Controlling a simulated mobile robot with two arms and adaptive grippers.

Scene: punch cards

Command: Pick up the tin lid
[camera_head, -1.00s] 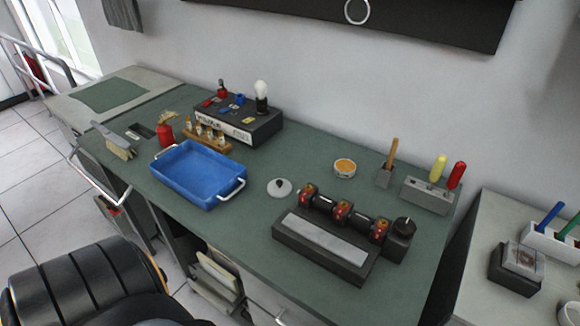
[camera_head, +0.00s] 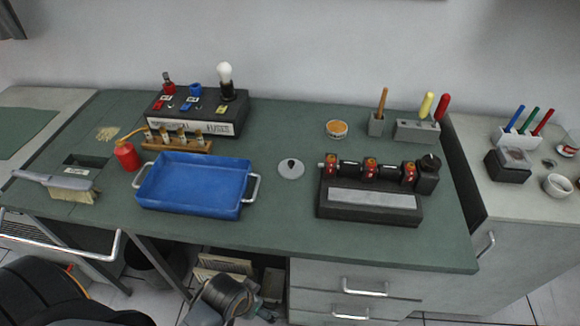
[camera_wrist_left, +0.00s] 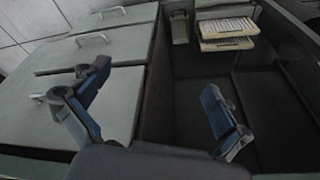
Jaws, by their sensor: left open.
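The tin lid (camera_head: 291,168), a flat pale grey disc with a dark knob, lies on the green desk top between the blue tray and the black device. It does not show in the left wrist view. My left gripper (camera_wrist_left: 160,108) is open and empty in the left wrist view, its two fingers wide apart. It is below the desk top, facing drawer fronts and an open compartment. In the head view, a dark grey part of my left arm (camera_head: 228,296) shows at the bottom, below the desk edge. My right gripper is out of view.
A blue tray (camera_head: 194,183) with handles stands left of the lid, and a black device with dials (camera_head: 370,206) right of it. A round tin with orange contents (camera_head: 337,129) is behind. The desk in front of the lid is clear. Drawers (camera_head: 340,284) are below.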

